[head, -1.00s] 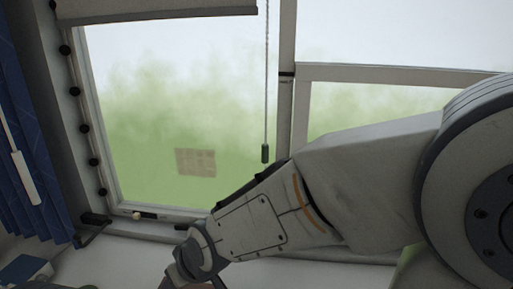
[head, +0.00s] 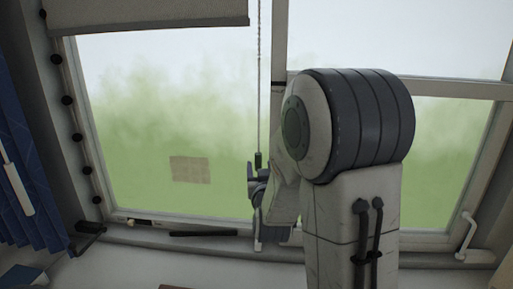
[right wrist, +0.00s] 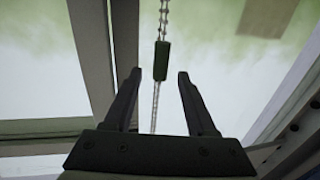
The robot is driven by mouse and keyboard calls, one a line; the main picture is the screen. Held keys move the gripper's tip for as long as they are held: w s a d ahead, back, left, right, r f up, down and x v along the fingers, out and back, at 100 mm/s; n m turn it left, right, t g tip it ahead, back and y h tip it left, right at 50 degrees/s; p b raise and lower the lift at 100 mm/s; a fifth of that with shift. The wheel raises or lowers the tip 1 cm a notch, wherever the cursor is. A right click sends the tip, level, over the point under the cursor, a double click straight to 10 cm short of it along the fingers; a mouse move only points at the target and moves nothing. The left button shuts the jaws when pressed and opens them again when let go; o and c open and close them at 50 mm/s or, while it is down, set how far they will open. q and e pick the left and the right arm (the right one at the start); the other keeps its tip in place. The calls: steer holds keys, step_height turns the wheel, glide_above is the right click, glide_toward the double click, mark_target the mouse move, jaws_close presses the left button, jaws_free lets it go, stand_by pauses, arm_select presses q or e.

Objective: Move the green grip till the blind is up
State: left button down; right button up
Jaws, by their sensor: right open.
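The blind (head: 150,12) hangs at the top left of the window in the head view, its lower edge near the top of the glass. A bead chain (head: 259,80) hangs beside it with the small dark green grip (head: 258,160) on it. In the right wrist view the grip (right wrist: 162,60) shows ahead of the fingertips, between their lines. My right gripper (head: 254,170) is at the grip's height in the head view, partly hidden by my arm. In the right wrist view its two fingers (right wrist: 159,75) are apart, with nothing clamped between them. My left gripper is not in view.
The window frame (head: 279,45) stands just right of the chain. A sill (head: 190,243) runs below with a dark bar (head: 203,233) on it. A blue curtain (head: 25,170) hangs at the left. A window handle (head: 466,236) is at the lower right.

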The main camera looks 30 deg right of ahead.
mark_target(259, 160)
steer(key=p+x, duration=0.3)
steer(key=x, duration=0.4)
steer(key=shift+r, duration=0.1)
steer(key=shift+w+d, duration=0.3)
steer(key=shift+w, duration=0.25)
jaws_close()
stand_by(0.8)
